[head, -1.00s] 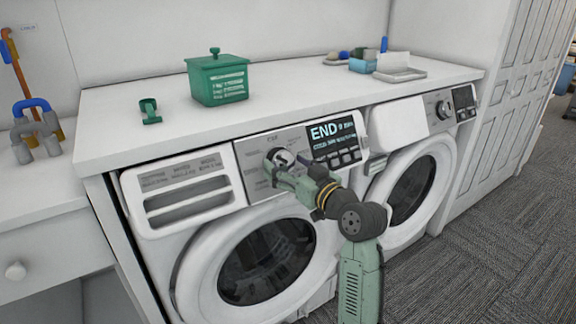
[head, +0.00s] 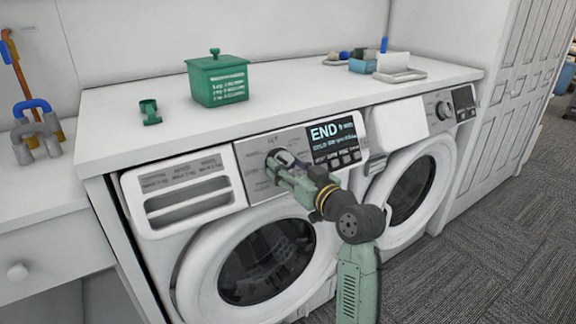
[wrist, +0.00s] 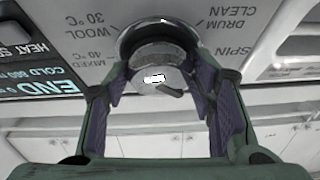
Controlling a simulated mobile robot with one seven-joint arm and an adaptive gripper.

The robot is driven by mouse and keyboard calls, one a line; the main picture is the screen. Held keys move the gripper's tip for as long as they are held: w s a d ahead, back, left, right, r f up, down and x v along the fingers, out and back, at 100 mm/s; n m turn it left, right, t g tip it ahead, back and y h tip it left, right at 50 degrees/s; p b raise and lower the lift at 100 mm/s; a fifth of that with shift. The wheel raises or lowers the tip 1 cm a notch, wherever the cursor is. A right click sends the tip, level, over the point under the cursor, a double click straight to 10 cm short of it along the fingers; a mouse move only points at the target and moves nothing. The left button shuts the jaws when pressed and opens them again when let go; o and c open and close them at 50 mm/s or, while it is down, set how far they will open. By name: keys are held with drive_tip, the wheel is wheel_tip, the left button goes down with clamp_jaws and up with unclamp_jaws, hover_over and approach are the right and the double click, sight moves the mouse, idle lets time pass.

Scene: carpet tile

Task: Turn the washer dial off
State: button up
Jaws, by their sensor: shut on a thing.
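The washer dial (wrist: 158,62) is a round silver knob on the grey control panel of the left machine. In the head view the dial (head: 279,158) is mostly covered by my gripper (head: 282,165). In the wrist view the two purple-padded fingers of my gripper (wrist: 158,80) stand on either side of the dial, closed on its sides. Printed labels such as "WOOL 30°C" and "DRUM CLEAN" surround the dial. The washer's display (head: 333,138) beside it reads "END".
A second machine with its own knob (head: 444,109) stands to the right. On the white countertop (head: 290,95) are a green lidded box (head: 218,80), a small green item (head: 150,112) and a tray (head: 400,74). The carpeted floor (head: 480,250) at right is clear.

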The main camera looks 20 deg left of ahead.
drive_tip(key=m+h+p, duration=0.1)
drive_tip(key=m+p, duration=0.1)
drive_tip(key=m+t+p, duration=0.1)
drive_tip(key=m+p, duration=0.1)
drive_tip(key=m+t+h+p, duration=0.1)
drive_tip(key=m+p, duration=0.1)
drive_tip(key=shift+s+a+r+m+h+p, duration=0.2)
drive_tip(key=shift+r+m+h+p, duration=0.1)
drive_tip(key=shift+r+m, duration=0.1)
drive_tip(key=shift+f+m+t+h+p, duration=0.15)
drive_tip(key=shift+m+t+h+p, duration=0.25)
drive_tip(key=shift+m+p, duration=0.55)
drive_tip(key=shift+f+m+t+h+p, duration=0.1)
drive_tip(key=shift+m+t+h+p, duration=0.1)
drive_tip(key=shift+m+h+p, duration=0.7)
drive_tip(key=shift+m+y, duration=0.3)
drive_tip(key=shift+m, duration=0.05)
drive_tip(key=o, duration=1.1)
drive_tip(key=shift+o, duration=0.2)
drive_tip(key=v, duration=1.2)
